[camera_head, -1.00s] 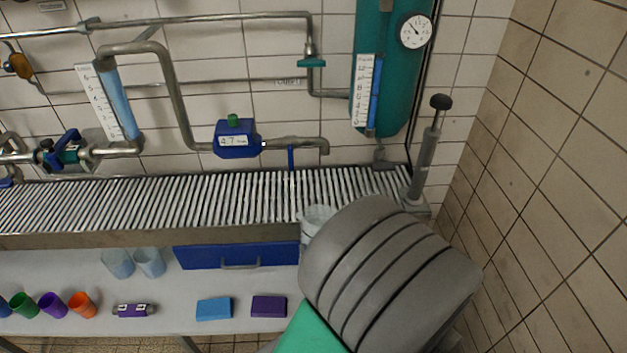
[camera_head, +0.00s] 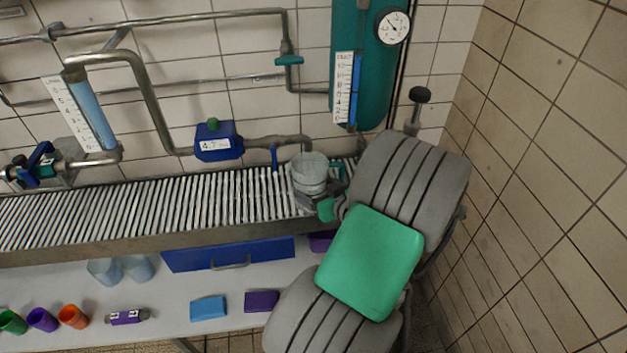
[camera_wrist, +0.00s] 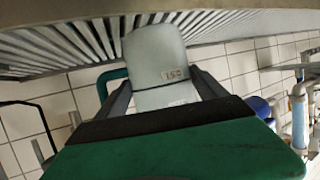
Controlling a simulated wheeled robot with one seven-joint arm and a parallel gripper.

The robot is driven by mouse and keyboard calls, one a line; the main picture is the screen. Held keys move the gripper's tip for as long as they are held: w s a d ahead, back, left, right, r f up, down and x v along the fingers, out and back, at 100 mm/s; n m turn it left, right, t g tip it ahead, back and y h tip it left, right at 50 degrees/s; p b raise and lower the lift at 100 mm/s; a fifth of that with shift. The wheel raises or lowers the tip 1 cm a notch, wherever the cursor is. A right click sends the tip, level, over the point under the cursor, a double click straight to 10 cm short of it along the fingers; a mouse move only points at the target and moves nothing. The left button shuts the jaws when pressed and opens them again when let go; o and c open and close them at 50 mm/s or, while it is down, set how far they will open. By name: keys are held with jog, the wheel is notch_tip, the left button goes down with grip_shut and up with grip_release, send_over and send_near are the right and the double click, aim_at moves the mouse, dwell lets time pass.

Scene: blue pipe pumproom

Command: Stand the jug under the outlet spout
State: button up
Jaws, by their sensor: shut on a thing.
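The jug (camera_head: 309,172) is a clear, greyish vessel at the right part of the slatted drain rack, just below the end of the outlet spout (camera_head: 306,143). In the head view its top overlaps the spout's lower end, and I cannot tell whether its base touches the slats. In the wrist view the jug (camera_wrist: 156,62) fills the space between my fingers, with small marking on its side. My gripper (camera_head: 318,196) is shut on the jug, coming from the front right; it also shows in the wrist view (camera_wrist: 163,92). A teal handle-like curve (camera_wrist: 110,82) shows beside the jug.
The slatted rack (camera_head: 150,212) is clear to the left. A blue meter (camera_head: 217,142) and a blue lever (camera_head: 275,158) sit on the spout pipe. A teal tank (camera_head: 368,70) stands behind at right. Cups, blocks and a blue drawer (camera_head: 229,254) are below.

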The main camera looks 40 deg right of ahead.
jog(key=w+d, duration=0.2)
jog(key=w, duration=0.1)
jog(key=shift+w+d, duration=0.1)
jog(key=shift+w, duration=0.1)
jog(key=shift+w+d+f, duration=0.2)
jog(key=shift+f, duration=0.35)
jog(key=shift+s+f, duration=0.1)
jog(key=shift+f, duration=0.1)
jog(key=shift+f, duration=0.1)
